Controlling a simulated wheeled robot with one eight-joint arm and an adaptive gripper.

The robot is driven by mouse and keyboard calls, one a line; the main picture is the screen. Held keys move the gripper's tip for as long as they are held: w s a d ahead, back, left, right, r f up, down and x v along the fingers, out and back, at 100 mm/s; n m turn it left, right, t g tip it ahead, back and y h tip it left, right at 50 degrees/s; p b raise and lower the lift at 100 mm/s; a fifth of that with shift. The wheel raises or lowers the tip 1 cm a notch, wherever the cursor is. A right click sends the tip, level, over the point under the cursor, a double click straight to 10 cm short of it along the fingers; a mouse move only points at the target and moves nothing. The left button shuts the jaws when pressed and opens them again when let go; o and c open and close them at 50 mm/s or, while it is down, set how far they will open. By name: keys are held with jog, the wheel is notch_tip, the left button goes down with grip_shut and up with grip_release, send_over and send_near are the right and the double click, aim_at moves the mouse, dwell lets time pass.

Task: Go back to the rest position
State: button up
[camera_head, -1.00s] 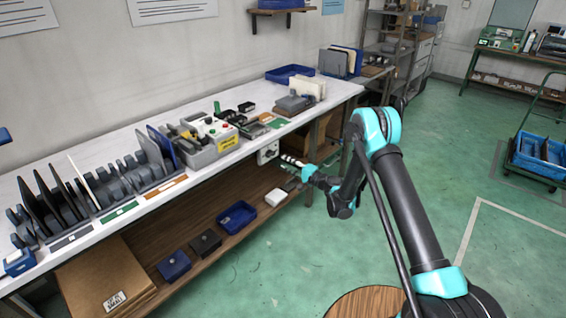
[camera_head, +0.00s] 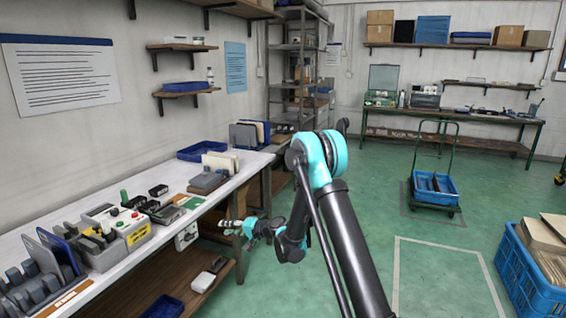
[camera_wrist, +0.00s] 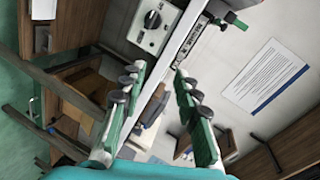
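My gripper (camera_head: 236,229) is beside the front edge of the white workbench (camera_head: 146,252), close to the white switch box (camera_head: 187,235) mounted under the bench top. The wrist view shows my gripper (camera_wrist: 159,72) with its two green fingers and dark round pads spread apart. Nothing is between the fingers. The switch box (camera_wrist: 152,22) with its dark knob shows beyond the fingertips in that view. My arm is bent, with its elbow high in the middle of the head view.
The bench carries a grey box with buttons (camera_head: 122,232), upright panels in racks and a blue tray (camera_head: 203,150). A lower wooden shelf (camera_head: 217,278) lies under it. Green floor to the right is open, with a trolley (camera_head: 434,188) and a blue crate (camera_head: 530,280) farther right.

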jog(key=s+d+r+n+h, duration=0.1)
jog(key=s+d+r+h, duration=0.3)
jog(key=d, duration=0.6)
jog(key=s+d+f+g+h, duration=0.1)
jog(key=s+d+h, duration=0.8)
jog(key=s+d, duration=2.3)
jog(key=shift+f+n+g+h, duration=0.4)
jog(key=shift+g, duration=0.1)
